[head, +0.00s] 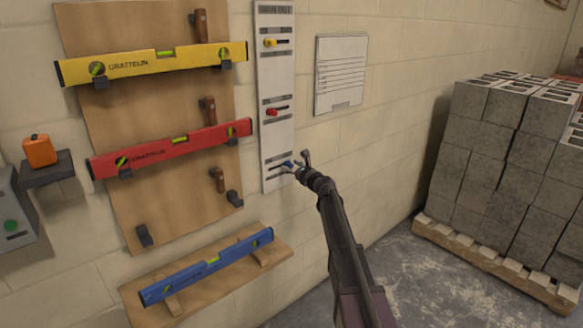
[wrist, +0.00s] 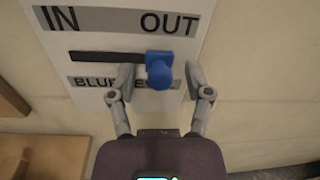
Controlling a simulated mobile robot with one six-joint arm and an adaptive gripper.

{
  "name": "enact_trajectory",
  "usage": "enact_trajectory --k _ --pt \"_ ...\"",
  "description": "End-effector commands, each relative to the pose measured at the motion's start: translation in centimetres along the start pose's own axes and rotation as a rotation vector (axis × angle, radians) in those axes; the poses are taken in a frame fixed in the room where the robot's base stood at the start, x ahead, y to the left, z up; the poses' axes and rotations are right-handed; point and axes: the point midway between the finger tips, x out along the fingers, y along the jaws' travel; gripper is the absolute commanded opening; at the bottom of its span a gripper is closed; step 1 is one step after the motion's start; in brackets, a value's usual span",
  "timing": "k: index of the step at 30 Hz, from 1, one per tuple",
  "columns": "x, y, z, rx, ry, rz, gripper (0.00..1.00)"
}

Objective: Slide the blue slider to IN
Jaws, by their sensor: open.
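The blue slider (wrist: 160,70) is a blue block with a round knob at the right end of a dark horizontal slot, under the word OUT in the wrist view. IN stands over the left end of the slot. In the head view the blue slider (head: 288,164) is low on the white wall panel (head: 276,75), partly hidden by my gripper (head: 296,163). In the wrist view my gripper (wrist: 160,78) is open, with one finger on each side of the blue knob. I cannot tell whether either finger touches it.
A yellow slider (head: 270,42) and a red slider (head: 273,112) sit higher on the panel. To the left, a wooden board (head: 160,100) holds yellow and red spirit levels. A blue level (head: 208,266) lies on a shelf below. Grey blocks (head: 510,150) stand on a pallet at right.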

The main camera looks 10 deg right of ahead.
Motion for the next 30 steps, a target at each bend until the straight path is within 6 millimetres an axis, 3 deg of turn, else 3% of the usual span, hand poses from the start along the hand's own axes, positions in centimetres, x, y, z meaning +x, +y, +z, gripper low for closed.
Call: enact_trajectory --k 2,8,17,24,30 --pt "0.0 0.0 0.0 0.000 0.000 0.000 0.59" --pt "0.0 0.0 0.0 0.000 0.000 0.000 0.00" --pt "-0.1 0.8 0.1 0.000 -0.001 0.002 0.00" --pt "-0.4 5.0 0.8 0.001 -0.001 0.004 0.00" --pt "-0.4 7.3 1.2 0.001 -0.001 0.003 0.00"
